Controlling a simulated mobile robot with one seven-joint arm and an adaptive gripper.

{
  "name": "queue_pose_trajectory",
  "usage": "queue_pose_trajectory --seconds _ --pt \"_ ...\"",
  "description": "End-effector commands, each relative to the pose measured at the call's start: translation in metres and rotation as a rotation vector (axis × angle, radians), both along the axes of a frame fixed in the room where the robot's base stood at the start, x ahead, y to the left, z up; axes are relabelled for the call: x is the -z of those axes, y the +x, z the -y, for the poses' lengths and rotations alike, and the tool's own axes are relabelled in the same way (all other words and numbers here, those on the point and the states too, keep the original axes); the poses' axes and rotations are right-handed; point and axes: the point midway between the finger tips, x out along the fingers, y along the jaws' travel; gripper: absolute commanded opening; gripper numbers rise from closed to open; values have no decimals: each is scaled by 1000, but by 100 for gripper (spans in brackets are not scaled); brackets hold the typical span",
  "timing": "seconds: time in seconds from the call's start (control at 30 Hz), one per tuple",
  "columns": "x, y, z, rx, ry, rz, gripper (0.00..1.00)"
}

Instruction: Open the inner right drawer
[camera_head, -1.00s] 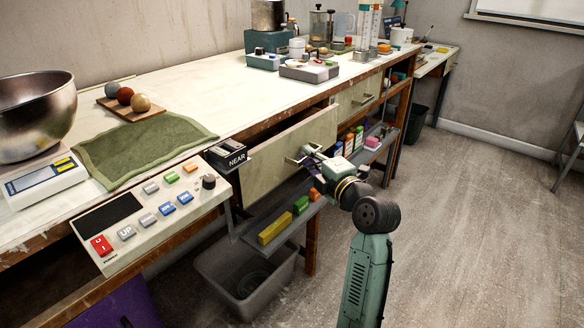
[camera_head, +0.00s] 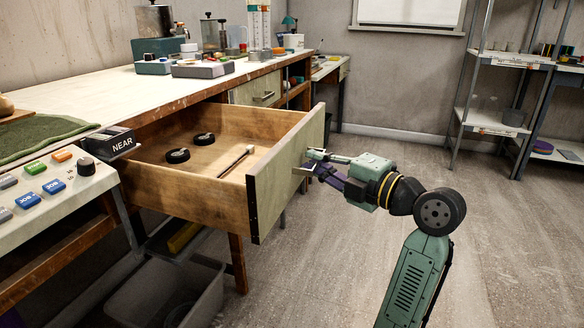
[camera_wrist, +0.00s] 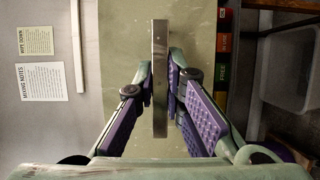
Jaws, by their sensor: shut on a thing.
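A wooden drawer (camera_head: 219,142) with a pale green front (camera_head: 286,170) stands far out from the bench. Two black round pieces (camera_head: 190,147) and a light stick with a small head (camera_head: 236,160) lie inside it. My gripper (camera_head: 314,162) is shut on the drawer's handle at the outer face of the front. In the wrist view the metal handle (camera_wrist: 160,80) runs upright between the purple-padded fingers of my gripper (camera_wrist: 161,84). A second drawer (camera_head: 255,92), farther along the bench, is closed, and its handle shows.
A grey bin (camera_head: 170,290) stands on the floor below. The floor (camera_head: 330,260) in front of the drawer is open. Metal shelves (camera_head: 495,95) stand at the back right.

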Motion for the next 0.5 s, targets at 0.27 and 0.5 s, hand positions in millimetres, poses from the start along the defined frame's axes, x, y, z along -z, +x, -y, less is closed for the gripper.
queue_pose_trajectory --seconds 0.27,0.5 --pt "0 -7 19 0 -1 0 0" --pt "0 -7 21 1 -1 -1 0"
